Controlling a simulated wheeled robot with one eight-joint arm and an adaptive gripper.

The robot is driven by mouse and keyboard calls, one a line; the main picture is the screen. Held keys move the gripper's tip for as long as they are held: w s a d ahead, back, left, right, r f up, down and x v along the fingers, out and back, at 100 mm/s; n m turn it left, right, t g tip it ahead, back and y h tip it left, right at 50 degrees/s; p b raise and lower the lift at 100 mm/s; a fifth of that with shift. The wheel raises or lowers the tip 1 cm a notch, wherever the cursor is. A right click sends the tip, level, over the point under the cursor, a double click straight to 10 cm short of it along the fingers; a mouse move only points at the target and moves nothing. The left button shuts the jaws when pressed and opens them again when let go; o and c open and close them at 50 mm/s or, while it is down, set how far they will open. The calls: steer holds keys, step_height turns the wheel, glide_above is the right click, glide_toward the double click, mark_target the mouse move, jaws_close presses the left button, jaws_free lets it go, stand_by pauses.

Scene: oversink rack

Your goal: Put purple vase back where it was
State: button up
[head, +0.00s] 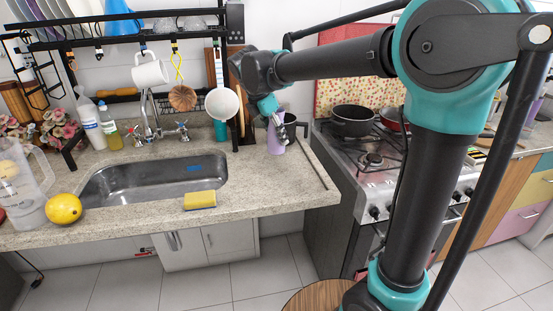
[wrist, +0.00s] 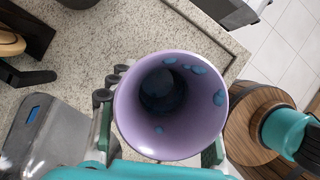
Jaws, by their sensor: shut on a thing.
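The purple vase (head: 276,137) is upright at the right part of the granite counter, to the right of the sink. In the wrist view the vase (wrist: 211,125) is seen from above, with its open mouth facing the camera and teal spots inside. My gripper (head: 279,121) is shut on the vase, with fingers on either side of it; it also shows in the wrist view (wrist: 160,145). Whether the vase's base touches the counter I cannot tell.
The sink (head: 155,182) lies to the left, with a yellow sponge (head: 200,200) on its front edge and a lemon (head: 63,209) farther left. The black rack (head: 130,42) stands over the sink. The stove (head: 375,165) with a dark pot (head: 352,122) is to the right.

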mark_target(269, 142)
step_height(269, 142, down, 9)
steer(key=shift+r, duration=0.1)
stand_by(0.4)
steer(key=o, duration=1.5)
steer(key=shift+f, duration=0.2)
steer(key=shift+c, duration=0.2)
steer(key=shift+r, duration=0.15)
steer(key=v, duration=1.2)
steer(key=shift+s, duration=0.15)
